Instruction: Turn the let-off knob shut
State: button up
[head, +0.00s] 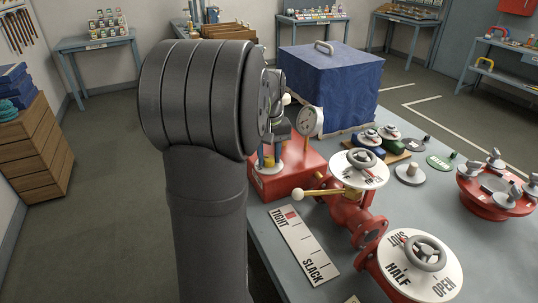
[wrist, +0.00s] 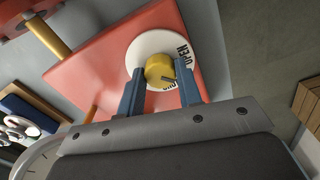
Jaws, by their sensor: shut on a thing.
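The let-off knob is a yellow round knob (wrist: 158,67) on a white dial plate (wrist: 140,48), fixed to a red box (wrist: 105,62). The plate reads OPEN at its right; another word at its lower edge is partly hidden. A dark mark shows on the knob's lower right. My gripper (wrist: 160,83) has its two blue fingers on either side of the knob, shut on it. In the head view the red box (head: 298,177) stands at the table's left edge, and my arm hides most of the knob and gripper.
A dial gauge (head: 311,121) stands by the box. A brass lever (head: 325,192) with a white ball end reaches toward it from red pipework with handwheels (head: 427,254). A TIGHT/SLACK plate (head: 304,247) lies in front. A blue covered box (head: 329,85) stands behind.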

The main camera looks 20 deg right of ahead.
aim_at(269, 158)
jog(key=m, duration=0.4)
jog(key=shift+m, duration=0.3)
jog(key=m, duration=0.4)
jog(key=shift+m, duration=0.3)
jog(key=o, duration=1)
notch_tip(269, 158, up, 18)
jog(key=shift+f, duration=0.25)
